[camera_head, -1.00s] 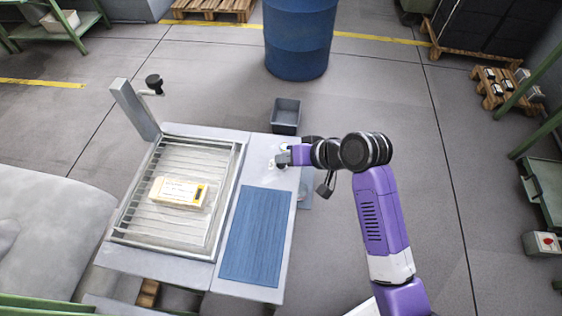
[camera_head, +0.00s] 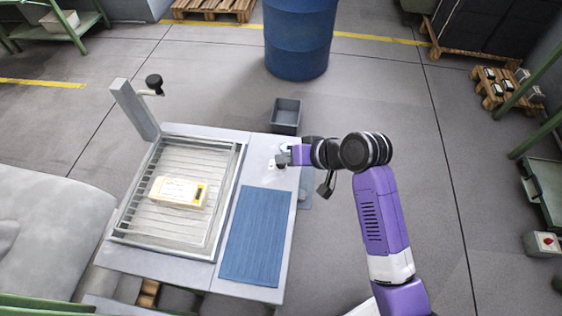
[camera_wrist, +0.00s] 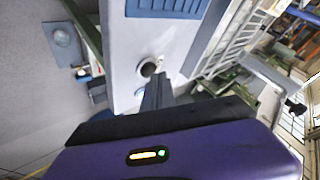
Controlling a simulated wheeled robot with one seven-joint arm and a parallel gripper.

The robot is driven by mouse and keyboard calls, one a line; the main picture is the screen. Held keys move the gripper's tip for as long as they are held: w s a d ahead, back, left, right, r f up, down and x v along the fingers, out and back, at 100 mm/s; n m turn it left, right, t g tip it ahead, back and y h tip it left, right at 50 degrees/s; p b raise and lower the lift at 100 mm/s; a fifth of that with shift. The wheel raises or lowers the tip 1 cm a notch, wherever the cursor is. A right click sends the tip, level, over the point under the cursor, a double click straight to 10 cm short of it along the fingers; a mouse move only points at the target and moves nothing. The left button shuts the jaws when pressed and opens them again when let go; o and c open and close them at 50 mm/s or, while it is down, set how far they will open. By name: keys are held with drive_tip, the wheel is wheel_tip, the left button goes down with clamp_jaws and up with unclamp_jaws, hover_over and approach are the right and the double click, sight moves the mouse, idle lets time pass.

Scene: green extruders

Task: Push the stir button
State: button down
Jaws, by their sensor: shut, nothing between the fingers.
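The machine's pale grey top panel (camera_head: 262,180) carries small round controls at its far right end. One control with a pale teal tint (camera_head: 285,147) shows just behind my gripper in the head view. In the wrist view, a dark round control with a white rim (camera_wrist: 148,69) sits right by my fingertips, and a bluish-white round one (camera_wrist: 139,93) lies just left of the fingers. No label is readable, so I cannot tell which is the stir button. My gripper (camera_wrist: 158,79) is shut and empty, low over the panel. It also shows in the head view (camera_head: 279,160). Contact cannot be made out.
A slatted metal tray (camera_head: 135,215) holding a yellow-and-white package (camera_head: 178,192) is left of the panel. A blue ribbed mat (camera_head: 255,236) lies on the panel's near part. A grey bin (camera_head: 286,115) and blue barrel (camera_head: 298,40) stand beyond.

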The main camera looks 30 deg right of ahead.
sight(285, 166)
drive_tip(key=shift+f, duration=0.2)
drive_tip(key=shift+f, duration=0.25)
idle(0.4)
drive_tip(key=shift+r+p, duration=0.4)
drive_tip(key=shift+p, duration=0.25)
wheel_tip(285, 166, up, 6)
drive_tip(key=p, duration=0.6)
drive_tip(key=shift+r+p, duration=0.1)
drive_tip(key=shift+p, duration=0.2)
